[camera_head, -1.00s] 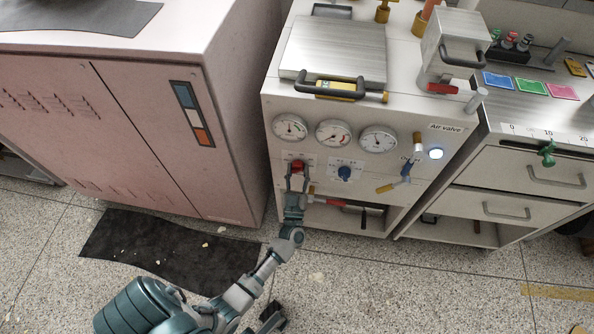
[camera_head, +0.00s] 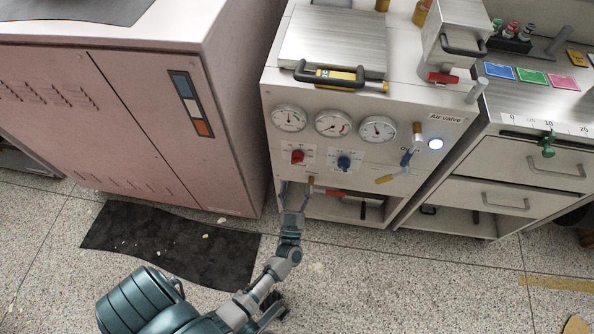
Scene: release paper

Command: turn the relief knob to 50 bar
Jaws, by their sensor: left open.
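The machine's front panel has a red knob (camera_head: 298,157) on the left and a blue knob (camera_head: 344,163) to its right. Their labels are too small to read, so I cannot tell which is the relief knob. A left gauge (camera_head: 289,119), a middle gauge (camera_head: 332,124) and a right gauge (camera_head: 378,129) sit in a row above; their scales are unreadable. My left gripper (camera_head: 297,184) is open and empty just below the red knob, its fingers pointing up and apart from the knob. My right gripper does not show.
A blue-handled valve (camera_head: 406,159) and a lit round button (camera_head: 436,144) are at the panel's right. An open shelf (camera_head: 345,208) lies below the panel. A pink cabinet (camera_head: 130,130) stands left, with a black mat (camera_head: 170,245) on the floor before it.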

